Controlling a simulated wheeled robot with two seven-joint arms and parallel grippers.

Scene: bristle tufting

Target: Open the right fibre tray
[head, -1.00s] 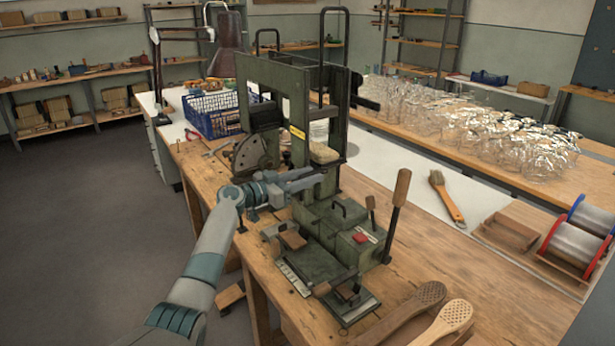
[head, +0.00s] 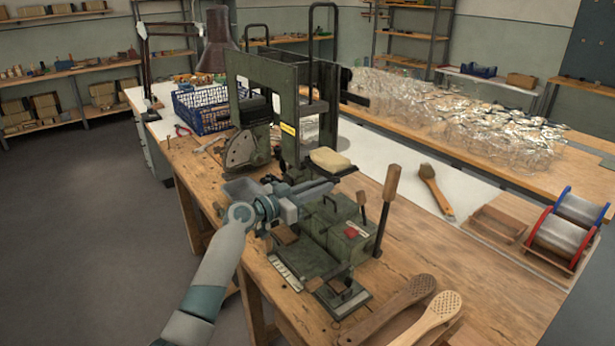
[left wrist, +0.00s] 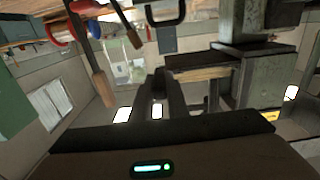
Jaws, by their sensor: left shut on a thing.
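The green tufting machine (head: 306,120) stands on the wooden bench. Its right fibre tray, with a cream fibre block (head: 330,160) in it, sticks out from the upright frame toward me. My left gripper (head: 328,186) is at the front of this tray, just below the block, and is shut on what seems to be its handle; the fingers hide the grip itself. In the left wrist view the fingers (left wrist: 160,95) are close together beside the dark tray (left wrist: 200,60) with its tan fibre edge. My right gripper is not in view.
Below the arm are the machine's green boxes (head: 338,228) and an upright wooden-handled lever (head: 388,205). Two wooden brush backs (head: 400,305) lie at the bench front. A brush (head: 435,190), wire spools (head: 562,235) and a blue crate (head: 205,108) stand farther off.

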